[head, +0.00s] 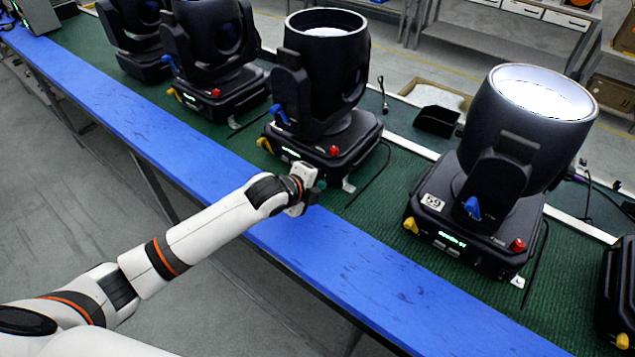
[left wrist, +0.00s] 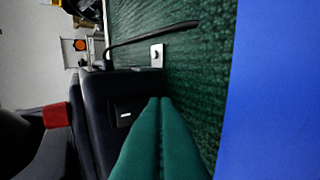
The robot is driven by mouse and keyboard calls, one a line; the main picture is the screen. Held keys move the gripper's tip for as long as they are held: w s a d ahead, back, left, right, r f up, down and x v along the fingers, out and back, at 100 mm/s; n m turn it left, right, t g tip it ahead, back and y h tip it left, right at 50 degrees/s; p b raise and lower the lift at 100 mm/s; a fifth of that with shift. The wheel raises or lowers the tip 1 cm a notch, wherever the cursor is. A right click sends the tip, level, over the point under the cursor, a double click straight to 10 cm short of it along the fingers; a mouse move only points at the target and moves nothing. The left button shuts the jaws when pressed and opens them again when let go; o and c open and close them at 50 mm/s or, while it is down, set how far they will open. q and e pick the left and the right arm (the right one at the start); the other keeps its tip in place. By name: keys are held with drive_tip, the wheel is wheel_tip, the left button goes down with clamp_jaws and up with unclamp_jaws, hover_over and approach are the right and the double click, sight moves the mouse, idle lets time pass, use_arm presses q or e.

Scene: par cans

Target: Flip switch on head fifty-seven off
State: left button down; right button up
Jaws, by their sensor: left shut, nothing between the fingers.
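A black moving head (head: 322,70) stands on the green belt in the middle of the head view. Its number label does not show, so I cannot tell whether it is fifty-seven. Its base has a red knob, which also shows in the left wrist view (left wrist: 57,115). A small black switch (left wrist: 124,115) with a white mark sits on the base side. My left gripper (head: 319,185) is at the front of this base. Its green fingers (left wrist: 160,100) are shut and empty, with tips just beside the switch; contact is unclear. My right gripper is out of view.
A head labelled 59 (head: 450,220) stands to the right, and other heads (head: 215,60) stand to the left. A blue rail (head: 340,275) runs along the front edge. A black cable (left wrist: 165,33) and a metal bracket (left wrist: 156,55) lie beyond the base.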

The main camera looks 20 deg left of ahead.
use_arm(q)
drive_tip(key=shift+w+f+t+b, duration=0.15)
drive_tip(key=shift+f+t+b, duration=0.2)
drive_tip(key=shift+b, duration=0.35)
drive_tip(key=shift+r, duration=0.25)
drive_tip(key=shift+w, duration=0.1)
drive_tip(key=shift+p, duration=0.3)
drive_tip(key=shift+r+p, duration=0.85)
